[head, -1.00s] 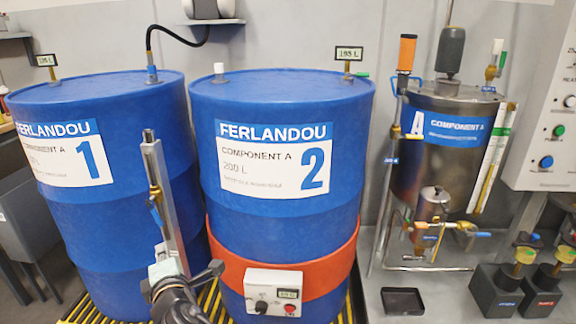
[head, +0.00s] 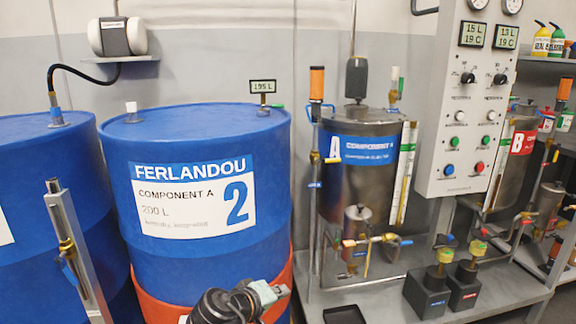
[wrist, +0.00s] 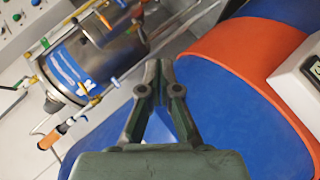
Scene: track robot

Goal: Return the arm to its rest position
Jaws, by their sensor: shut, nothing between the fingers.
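My gripper (wrist: 160,68) shows in the wrist view with its two dark fingers brought together at the tips and nothing between them. Part of my arm (head: 235,302) shows at the bottom of the head view, in front of blue drum 2 (head: 160,262). I cannot make out the fingertips there. In the wrist view, the gripper points toward the gap between the steel tank (wrist: 70,65) and the drum's orange band (wrist: 250,48). I cannot tell how far it is from either.
Tank A (head: 335,185) with pipes and valves stands on a grey bench. A control panel (head: 440,160) hangs right of it, and tank B (head: 508,165) is farther right. A metal post with a valve (head: 80,245) stands before the drums. A black tray (head: 343,314) lies on the bench.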

